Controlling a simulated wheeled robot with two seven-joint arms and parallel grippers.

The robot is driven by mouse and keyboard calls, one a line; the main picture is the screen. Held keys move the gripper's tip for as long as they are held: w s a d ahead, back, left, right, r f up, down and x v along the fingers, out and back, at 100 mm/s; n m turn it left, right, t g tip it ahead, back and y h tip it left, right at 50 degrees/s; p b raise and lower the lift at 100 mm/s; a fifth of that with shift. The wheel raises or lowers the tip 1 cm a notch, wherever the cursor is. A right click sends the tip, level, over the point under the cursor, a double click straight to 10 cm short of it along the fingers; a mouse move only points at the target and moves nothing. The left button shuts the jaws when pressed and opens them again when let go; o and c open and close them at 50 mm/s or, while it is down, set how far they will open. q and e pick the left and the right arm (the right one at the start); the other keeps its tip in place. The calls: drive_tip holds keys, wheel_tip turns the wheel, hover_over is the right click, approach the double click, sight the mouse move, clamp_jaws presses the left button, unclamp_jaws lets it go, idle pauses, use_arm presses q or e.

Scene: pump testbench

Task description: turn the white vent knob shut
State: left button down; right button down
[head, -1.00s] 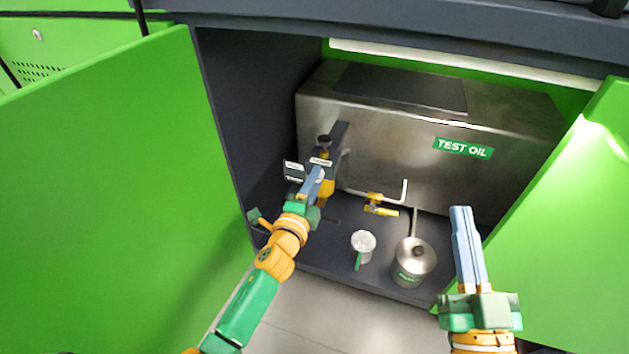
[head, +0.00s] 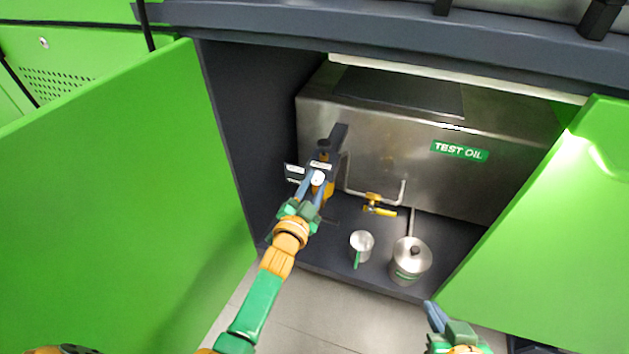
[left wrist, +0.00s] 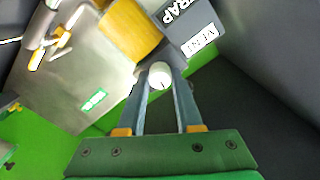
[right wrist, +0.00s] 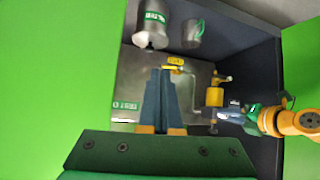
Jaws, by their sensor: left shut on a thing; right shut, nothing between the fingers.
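The white vent knob (head: 318,178) is on the filter unit at the left inside the cabinet. My left gripper (head: 315,187) is at it, and in the left wrist view the round white knob (left wrist: 160,75) sits between the two fingertips, which are shut on it. The labels "VENT" (left wrist: 200,40) and "TRAP" are beside it. The knob's turn position cannot be told. My right gripper (head: 432,312) is low at the right, in front of the cabinet, shut and empty; its fingers lie together in the right wrist view (right wrist: 160,75).
A steel tank (head: 400,130) labelled "TEST OIL" fills the back. A yellow-handled valve (head: 378,205) is on its pipe. A metal cup (head: 362,243) and a lidded can (head: 411,262) stand on the cabinet floor. Open green doors (head: 110,190) flank both sides.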

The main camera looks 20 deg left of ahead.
sight(316, 181)
use_arm(q)
drive_tip(key=shift+n+p, duration=0.35)
drive_tip(key=shift+n, duration=0.65)
use_arm(e)
drive_tip(key=s+d+f+g, duration=0.1)
drive_tip(key=s+f+g, duration=0.2)
drive_tip(key=s, duration=0.1)
drive_tip(key=shift+s+d+f+h, duration=0.2)
drive_tip(key=shift+s+f+h, duration=0.15)
drive_tip(key=shift+s+h, duration=0.05)
use_arm(q)
drive_tip(key=c, duration=0.6)
unclamp_jaws()
drive_tip(key=s+p, duration=0.2)
drive_tip(key=s, duration=0.1)
drive_tip(key=shift+s+r, duration=0.15)
drive_tip(key=s+p, duration=0.1)
drive_tip(key=s, duration=0.2)
drive_tip(key=shift+s+a, duration=0.1)
drive_tip(key=shift+s, duration=0.3)
use_arm(e)
drive_tip(key=s+d+f+g, duration=0.1)
drive_tip(key=s+f+g, duration=0.3)
drive_tip(key=f, duration=0.3)
drive_tip(key=shift+s+d+h, duration=0.2)
drive_tip(key=shift+s+h, duration=0.1)
drive_tip(key=shift+s, duration=0.2)
